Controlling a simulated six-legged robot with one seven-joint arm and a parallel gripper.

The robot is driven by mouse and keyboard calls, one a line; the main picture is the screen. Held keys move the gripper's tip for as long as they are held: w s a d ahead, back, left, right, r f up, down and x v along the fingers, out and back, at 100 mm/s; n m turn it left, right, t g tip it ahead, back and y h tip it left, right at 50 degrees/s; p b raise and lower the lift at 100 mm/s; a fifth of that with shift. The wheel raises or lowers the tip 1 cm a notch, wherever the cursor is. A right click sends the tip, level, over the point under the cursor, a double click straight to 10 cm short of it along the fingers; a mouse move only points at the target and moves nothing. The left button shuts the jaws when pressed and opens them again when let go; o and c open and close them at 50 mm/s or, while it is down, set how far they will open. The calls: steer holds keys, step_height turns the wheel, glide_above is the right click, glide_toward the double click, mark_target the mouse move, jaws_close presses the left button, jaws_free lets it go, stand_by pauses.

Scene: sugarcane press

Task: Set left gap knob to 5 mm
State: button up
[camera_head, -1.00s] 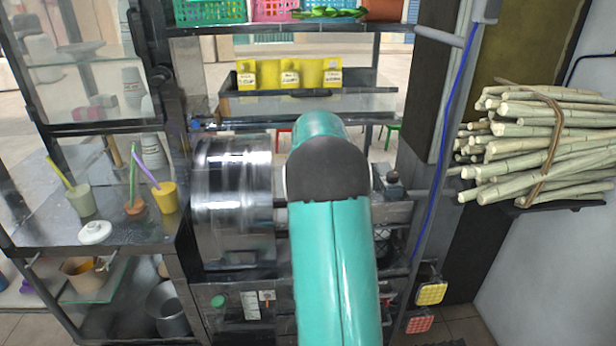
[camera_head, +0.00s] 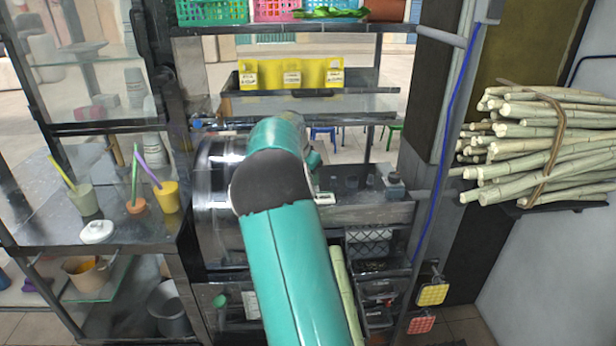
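The sugarcane press shows a large shiny metal drum (camera_head: 212,215) on its left side, partly hidden by my teal arm. Below the drum is a front panel with a round green part (camera_head: 220,300) and a small white plate (camera_head: 250,304) beside it. I cannot tell whether the green part is the left gap knob, and no 5 mm mark can be read. My arm rises from the bottom middle, bends in front of the drum and covers the middle of the press. My gripper cannot be made out; it is hidden beyond the arm.
A bundle of cane (camera_head: 550,145) sits on a right-hand shelf. Cups with coloured sticks stand on the left counter (camera_head: 130,232). A cane stalk (camera_head: 346,295) stands right of my arm. Yellow and red pads (camera_head: 432,294) hang at lower right.

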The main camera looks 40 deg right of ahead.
steer(key=shift+m, duration=0.4)
steer(key=o, duration=1)
steer(key=shift+r, duration=0.1)
steer(key=shift+w+v, duration=0.15)
steer(key=shift+v, duration=3.25)
steer(key=shift+w+v, duration=0.15)
steer(key=shift+v, duration=3.3)
